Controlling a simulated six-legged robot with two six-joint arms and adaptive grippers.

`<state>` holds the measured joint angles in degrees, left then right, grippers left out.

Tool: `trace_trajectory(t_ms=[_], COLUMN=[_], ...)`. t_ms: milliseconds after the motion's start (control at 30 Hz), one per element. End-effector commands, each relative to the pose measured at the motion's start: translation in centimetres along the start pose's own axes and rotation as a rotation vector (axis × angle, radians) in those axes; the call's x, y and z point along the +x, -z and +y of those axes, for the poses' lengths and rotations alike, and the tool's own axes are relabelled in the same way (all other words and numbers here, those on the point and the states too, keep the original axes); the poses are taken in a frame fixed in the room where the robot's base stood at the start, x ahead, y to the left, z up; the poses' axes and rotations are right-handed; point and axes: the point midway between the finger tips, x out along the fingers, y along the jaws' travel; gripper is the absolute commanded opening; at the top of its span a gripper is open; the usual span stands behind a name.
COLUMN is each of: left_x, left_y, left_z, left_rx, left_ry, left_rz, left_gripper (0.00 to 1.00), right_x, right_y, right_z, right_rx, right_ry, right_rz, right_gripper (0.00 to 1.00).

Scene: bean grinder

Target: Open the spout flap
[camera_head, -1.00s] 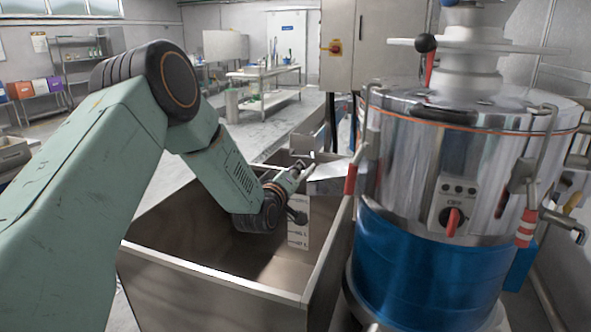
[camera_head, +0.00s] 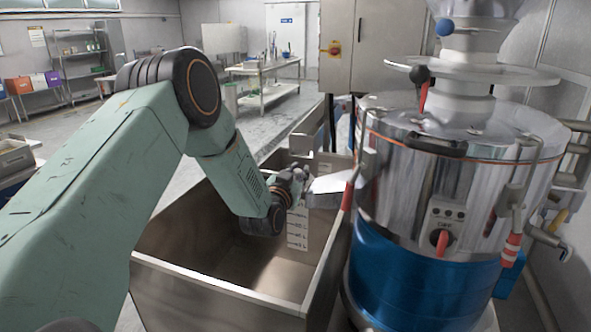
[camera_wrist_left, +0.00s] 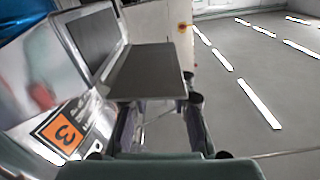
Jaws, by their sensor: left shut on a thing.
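The grinder's spout (camera_head: 330,188) is a metal chute on the left side of the grinder, above the bin. In the left wrist view a flat grey plate that looks like the spout flap (camera_wrist_left: 148,70) sticks out beside a dark framed rectangle (camera_wrist_left: 95,37). My left gripper (camera_head: 298,177) is at the spout's left end, over the bin. It also shows in the left wrist view (camera_wrist_left: 157,104), with its fingers at the plate's near edge, shut on it. The exact contact is hard to see. My right gripper is out of view.
The open metal bin (camera_head: 225,285) stands below my left gripper, with a white scale label (camera_head: 298,228) inside. The grinder (camera_head: 430,190), with a steel upper drum and blue base, fills the right. A grey cabinet (camera_head: 365,45) stands behind.

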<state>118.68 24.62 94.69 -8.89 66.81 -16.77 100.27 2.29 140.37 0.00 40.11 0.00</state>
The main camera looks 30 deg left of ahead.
Motion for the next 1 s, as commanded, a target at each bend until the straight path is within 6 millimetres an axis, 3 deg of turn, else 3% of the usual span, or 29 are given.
trace_trajectory(t_ms=[400,1000], left_x=[0.0,-0.1], left_y=[0.8,0.8], left_z=[0.9,1.1], left_rx=[0.249,0.312], left_ry=[-0.004,-0.005], left_rz=[0.000,-0.001], left_gripper=[0.00,0.00], right_x=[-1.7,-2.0], right_y=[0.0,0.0], right_z=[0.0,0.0], right_rx=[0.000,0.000], right_ry=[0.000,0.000], right_rz=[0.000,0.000], right_gripper=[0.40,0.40])
